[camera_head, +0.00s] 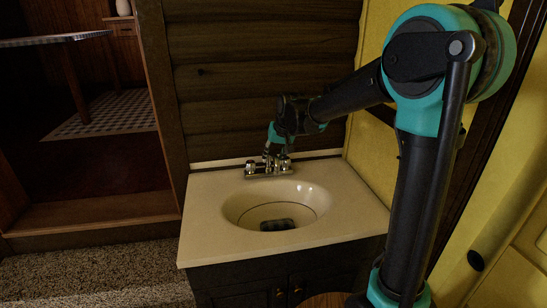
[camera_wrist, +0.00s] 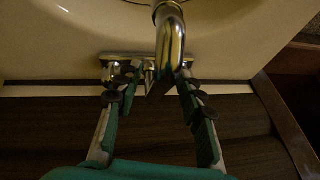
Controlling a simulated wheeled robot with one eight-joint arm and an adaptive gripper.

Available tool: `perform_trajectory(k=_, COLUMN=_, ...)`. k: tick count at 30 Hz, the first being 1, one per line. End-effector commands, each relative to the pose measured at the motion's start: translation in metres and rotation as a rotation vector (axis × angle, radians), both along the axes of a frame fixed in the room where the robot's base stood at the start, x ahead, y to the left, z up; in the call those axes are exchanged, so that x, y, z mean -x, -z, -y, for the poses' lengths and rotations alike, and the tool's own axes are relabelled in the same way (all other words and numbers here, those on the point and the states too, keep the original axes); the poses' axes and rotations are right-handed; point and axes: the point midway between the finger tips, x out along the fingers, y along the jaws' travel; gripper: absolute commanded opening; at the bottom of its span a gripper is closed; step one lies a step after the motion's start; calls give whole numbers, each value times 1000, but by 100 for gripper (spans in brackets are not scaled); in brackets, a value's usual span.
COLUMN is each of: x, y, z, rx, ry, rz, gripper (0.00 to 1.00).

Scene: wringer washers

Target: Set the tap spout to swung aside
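The chrome tap (camera_head: 266,170) stands on the back edge of a cream sink. In the wrist view its curved spout (camera_wrist: 171,42) extends from the tap base over the basin. My gripper (camera_head: 274,150) reaches down at the tap from behind and above. In the wrist view my gripper (camera_wrist: 150,95) is open, with one finger on each side of the spout's base end. The right finger is close to the spout; I cannot tell whether it touches. The left finger is apart from it, near a tap handle. In the head view my gripper and wrist partly hide the spout.
The sink (camera_head: 215,195) has an oval basin with a dark oblong patch at its bottom. A log wall (camera_head: 262,75) rises directly behind, and a yellow wall (camera_head: 375,135) is close on the right. A doorway with a table (camera_head: 60,39) opens on the left.

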Motion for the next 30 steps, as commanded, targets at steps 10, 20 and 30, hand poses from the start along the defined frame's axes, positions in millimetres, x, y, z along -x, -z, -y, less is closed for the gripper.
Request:
perform_trajectory(k=10, x=0, y=0, z=0, rx=0, ry=0, rz=0, gripper=0)
perform_trajectory(k=20, x=0, y=0, z=0, rx=0, ry=0, rz=0, gripper=0)
perform_trajectory(k=30, x=-3, y=-1, z=9, rx=-2, ry=-70, rz=-1, gripper=0)
